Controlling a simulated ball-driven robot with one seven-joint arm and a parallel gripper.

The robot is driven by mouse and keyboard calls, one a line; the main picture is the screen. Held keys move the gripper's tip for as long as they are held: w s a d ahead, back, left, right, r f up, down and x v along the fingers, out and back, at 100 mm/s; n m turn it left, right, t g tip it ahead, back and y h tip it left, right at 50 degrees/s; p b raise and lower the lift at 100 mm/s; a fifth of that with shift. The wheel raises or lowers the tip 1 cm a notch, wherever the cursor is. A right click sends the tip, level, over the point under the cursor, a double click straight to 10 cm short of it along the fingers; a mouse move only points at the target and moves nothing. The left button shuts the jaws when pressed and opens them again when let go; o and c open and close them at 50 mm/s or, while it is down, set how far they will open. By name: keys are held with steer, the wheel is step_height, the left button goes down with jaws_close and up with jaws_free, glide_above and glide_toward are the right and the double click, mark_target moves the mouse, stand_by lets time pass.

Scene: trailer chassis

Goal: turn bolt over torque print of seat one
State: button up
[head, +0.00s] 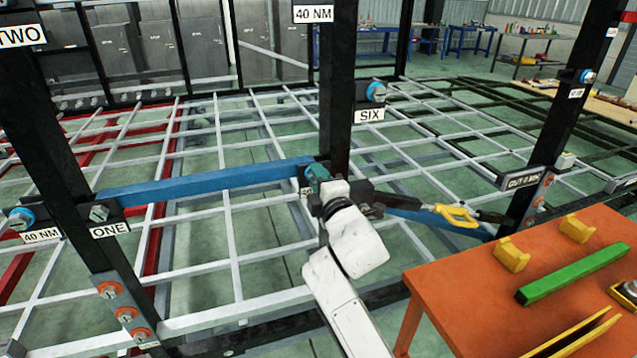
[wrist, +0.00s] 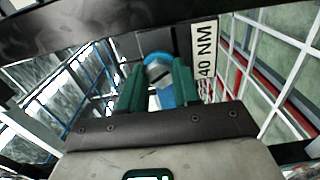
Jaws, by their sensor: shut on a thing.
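My gripper (head: 317,174) is at the middle black post, at the right end of a blue beam (head: 205,180). In the wrist view its green fingers (wrist: 157,85) stand either side of a bolt (wrist: 158,72) with a grey head and blue collar, and are shut on it. A 40 NM print (wrist: 204,60) is right beside that bolt. In the head view the bolt is mostly hidden by my gripper. The ONE label (head: 109,230) is on the left post, below a grey bolt (head: 98,212). A blue-collared bolt (head: 20,219) sits above another 40 NM print (head: 41,235).
An orange table (head: 450,270) at the lower right bears a green bar (head: 572,273) and yellow blocks (head: 511,256). A yellow-handled tool (head: 456,216) lies right of my gripper. White chassis bars cross the floor.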

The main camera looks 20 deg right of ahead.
steer(key=shift+f+m+b, duration=0.2)
steer(key=shift+m+b, duration=4)
steer(key=shift+m, duration=13.6)
steer(key=shift+d, duration=0.1)
steer(key=o, duration=0.9)
steer(key=shift+s, duration=0.1)
steer(key=shift+o, duration=0.8)
steer(key=shift+r, duration=0.15)
